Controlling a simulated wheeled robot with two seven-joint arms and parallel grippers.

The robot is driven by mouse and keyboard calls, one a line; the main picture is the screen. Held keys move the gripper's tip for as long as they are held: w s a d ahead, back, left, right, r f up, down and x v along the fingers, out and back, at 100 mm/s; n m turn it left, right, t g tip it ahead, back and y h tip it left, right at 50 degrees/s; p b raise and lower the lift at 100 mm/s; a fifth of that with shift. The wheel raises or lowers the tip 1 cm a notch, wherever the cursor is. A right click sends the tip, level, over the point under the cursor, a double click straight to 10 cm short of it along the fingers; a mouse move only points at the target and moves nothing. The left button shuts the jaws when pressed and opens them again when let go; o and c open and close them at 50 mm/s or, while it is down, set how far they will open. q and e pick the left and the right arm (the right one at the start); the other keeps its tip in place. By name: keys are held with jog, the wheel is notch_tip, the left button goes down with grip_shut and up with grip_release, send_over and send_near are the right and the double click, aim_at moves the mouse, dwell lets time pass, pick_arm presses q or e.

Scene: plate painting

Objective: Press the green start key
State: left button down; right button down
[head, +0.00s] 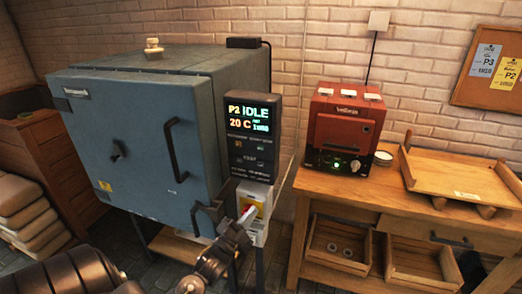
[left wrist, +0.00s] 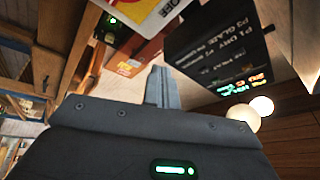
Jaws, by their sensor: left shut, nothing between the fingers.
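The dark control panel (head: 252,135) hangs at the right side of the big blue-grey kiln (head: 140,135). Its screen reads P2 IDLE and 20 C. Small keys sit below the screen; I cannot single out the green start key. The panel shows upside down at the upper right of the left wrist view (left wrist: 222,45). My left gripper (head: 248,214) is shut and empty, below the panel and in front of a yellow and white card (head: 252,193). Its shut fingers (left wrist: 161,85) point toward the space beside the panel. My right gripper is not in view.
The kiln door has a large dark handle (head: 176,150) left of the panel. A small red kiln (head: 345,128) with a green light stands on the wooden bench (head: 385,195) to the right. A wooden tray (head: 460,175) lies there. Stacked sacks (head: 22,205) lie far left.

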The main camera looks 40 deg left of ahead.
aim_at(260, 148)
pick_arm(q)
jog(key=s+r+m+t+h, duration=0.1)
jog(key=s+r+m+t, duration=0.1)
jog(key=r, duration=0.7)
jog(key=s+d+r+m+t+h+p, duration=0.1)
jog(key=s+r+m+t, duration=0.1)
jog(key=r, duration=0.7)
jog(key=shift+s+d+r+t+h, duration=0.2)
jog(key=shift+r+t+h, duration=0.1)
jog(key=shift+r+t, duration=0.1)
jog(key=shift+w, duration=0.1)
jog(key=shift+w+a+f+b, duration=0.1)
jog(key=shift+w+a+b, duration=0.3)
jog(key=shift+w, duration=1)
jog(key=shift+w+a+r+b, duration=0.1)
jog(key=shift+w+a+b, duration=0.15)
jog(key=shift+w+a, duration=0.75)
jog(key=shift+w+a+f+b, duration=0.1)
jog(key=shift+w+b, duration=0.2)
jog(key=shift+w, duration=1.45)
jog(key=shift+w+a, duration=0.1)
jog(key=shift+w, duration=0.25)
